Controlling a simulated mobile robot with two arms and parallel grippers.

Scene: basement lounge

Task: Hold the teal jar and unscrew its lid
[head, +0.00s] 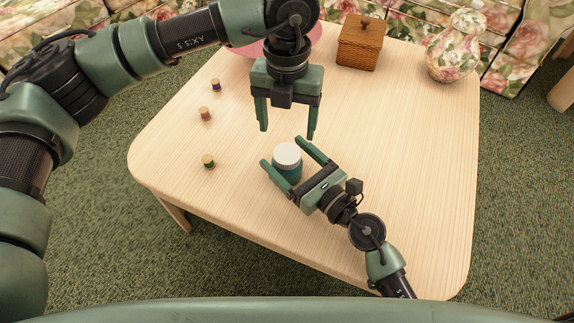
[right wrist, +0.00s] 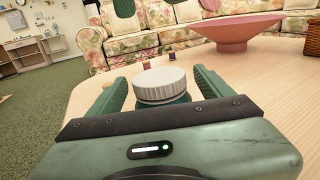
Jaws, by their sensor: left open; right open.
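The teal jar (head: 288,171) stands upright on the wooden table (head: 400,150), with its white lid (head: 287,155) on top. The ribbed white lid also shows in the right wrist view (right wrist: 162,84). My right gripper (head: 284,149) is open, with one finger on each side of the jar; I cannot tell whether either finger touches it. My left gripper (head: 287,133) is open and empty, pointing down above the table just behind the jar. In the right wrist view the jar's lower body is mostly hidden behind my gripper.
Several small spools (head: 205,113) stand along the table's left side. A pink bowl (right wrist: 237,34), a wicker box (head: 361,43) and a floral vase (head: 455,50) stand at the back. A floral sofa (right wrist: 150,45) is behind the table. The table's right side is clear.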

